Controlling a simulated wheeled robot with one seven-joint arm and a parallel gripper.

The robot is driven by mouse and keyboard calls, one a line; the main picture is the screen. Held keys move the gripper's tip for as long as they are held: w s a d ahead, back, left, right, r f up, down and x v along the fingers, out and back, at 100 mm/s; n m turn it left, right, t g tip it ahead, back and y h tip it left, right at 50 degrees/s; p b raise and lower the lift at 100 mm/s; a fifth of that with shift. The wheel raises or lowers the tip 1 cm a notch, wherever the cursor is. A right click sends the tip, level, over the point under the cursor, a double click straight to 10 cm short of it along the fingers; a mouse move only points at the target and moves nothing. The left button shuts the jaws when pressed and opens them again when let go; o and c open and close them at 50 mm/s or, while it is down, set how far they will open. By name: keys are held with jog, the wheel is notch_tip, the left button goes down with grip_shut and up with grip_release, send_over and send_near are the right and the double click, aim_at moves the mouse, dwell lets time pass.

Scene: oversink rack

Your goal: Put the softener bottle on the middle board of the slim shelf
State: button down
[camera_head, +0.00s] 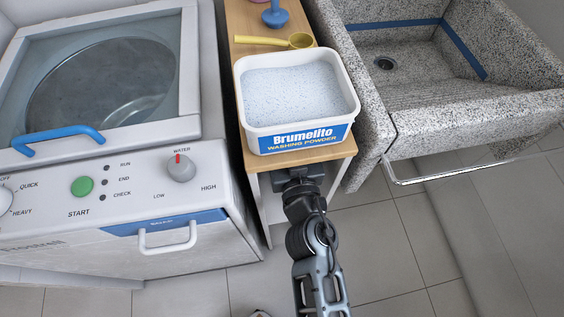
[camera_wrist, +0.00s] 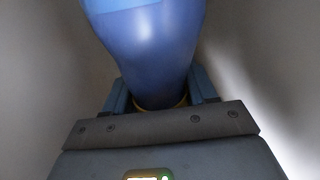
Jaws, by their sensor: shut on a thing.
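The slim shelf (camera_head: 243,18) stands between the washing machine and the sink in the head view, with a wooden top board and pale sides. My arm reaches in at its front, below the top board, and my gripper's tips are hidden there. In the wrist view my gripper (camera_wrist: 160,92) is shut on a blue bottle, the softener bottle (camera_wrist: 150,45), with one finger on each side of its narrower near end. The bottle's far part runs out of the picture. The middle board cannot be made out, so I cannot tell whether the bottle touches it.
An open tub of washing powder (camera_head: 297,140) fills the front of the top board. A yellow scoop (camera_head: 300,41) and a blue object (camera_head: 275,15) lie behind it. The washing machine (camera_head: 120,215) stands close on the left, the speckled sink (camera_head: 365,110) on the right.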

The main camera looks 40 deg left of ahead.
jog(key=shift+w+f, duration=0.1)
jog(key=shift+f, duration=0.2)
notch_tip(320, 180, down, 9)
jog(key=b, duration=1)
jog(key=shift+f, duration=0.2)
jog(key=shift+f, duration=0.15)
jog(key=shift+c, duration=1.7)
grip_release()
